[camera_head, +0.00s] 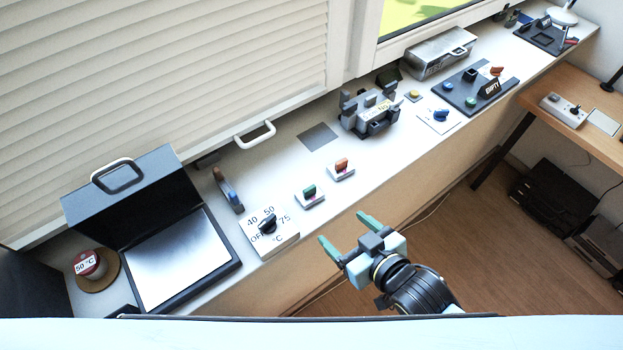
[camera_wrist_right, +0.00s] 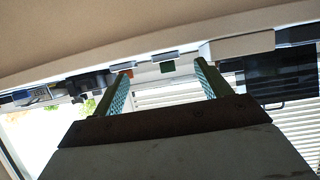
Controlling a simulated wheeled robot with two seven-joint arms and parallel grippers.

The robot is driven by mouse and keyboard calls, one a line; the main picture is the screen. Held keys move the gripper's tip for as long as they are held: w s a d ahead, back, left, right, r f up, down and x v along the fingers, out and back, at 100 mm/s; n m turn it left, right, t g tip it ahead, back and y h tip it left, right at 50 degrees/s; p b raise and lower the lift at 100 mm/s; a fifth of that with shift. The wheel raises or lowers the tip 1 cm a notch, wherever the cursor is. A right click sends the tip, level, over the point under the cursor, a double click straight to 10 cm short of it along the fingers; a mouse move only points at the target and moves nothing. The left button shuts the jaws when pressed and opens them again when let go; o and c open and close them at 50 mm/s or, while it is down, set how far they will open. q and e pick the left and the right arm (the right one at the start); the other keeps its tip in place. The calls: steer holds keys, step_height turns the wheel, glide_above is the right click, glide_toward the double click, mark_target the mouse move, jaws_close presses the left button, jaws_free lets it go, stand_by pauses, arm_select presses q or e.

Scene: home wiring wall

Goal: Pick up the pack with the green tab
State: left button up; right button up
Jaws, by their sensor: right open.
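The pack with the green tab (camera_head: 309,195) sits on the white ledge near its front edge, a small light block with a dark green top. It also shows in the right wrist view, where its green tab (camera_wrist_right: 167,66) appears between my two fingers. A similar pack with an orange tab (camera_head: 341,168) sits just behind and to the right of it. My right gripper (camera_head: 342,229) is open and empty. It is in front of the ledge, below and right of the green-tab pack in the head view, apart from it. My left gripper is not in view.
A dial block marked 40, 50, 75 (camera_head: 270,233) stands left of the packs. An open dark case with a shiny plate (camera_head: 180,265) is further left. A grey device (camera_head: 370,112) stands behind right. A window frame and shutter line the back; open floor lies in front.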

mark_target(311, 194)
steer(key=shift+y, duration=0.3)
steer(key=w+a, duration=0.2)
steer(key=w, duration=0.1)
steer(key=w+a, duration=0.3)
steer(key=shift+r, duration=0.15)
steer(key=shift+x, duration=2.65)
steer(key=shift+w+d+r, duration=0.15)
steer(key=shift+w, duration=0.05)
steer(key=c, duration=1.1)
